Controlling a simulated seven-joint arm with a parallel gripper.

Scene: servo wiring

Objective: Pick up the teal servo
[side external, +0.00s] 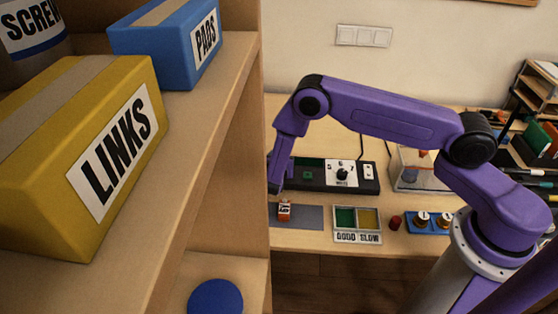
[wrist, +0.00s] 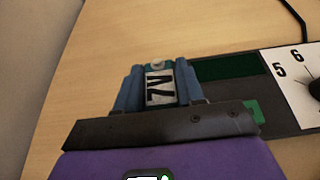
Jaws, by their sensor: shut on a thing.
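My gripper (wrist: 159,88) is shut on the teal servo (wrist: 159,66), which sits between its two blue fingers. A white label with black characters and a round pale horn show on the servo. In the side external view my gripper (side external: 275,188) points down at the left end of the dark dial board (side external: 325,187), close to the shelf edge. The servo cannot be made out there. The wrist view does not clearly show whether it is clear of the surface below.
An orange servo (side external: 284,210) is on the grey mat (side external: 310,216). A tray with green and yellow compartments (side external: 357,239) stands right of it, then a red cylinder (side external: 395,222) and a blue holder (side external: 430,230). The wooden shelf (side external: 235,130) closes off the left.

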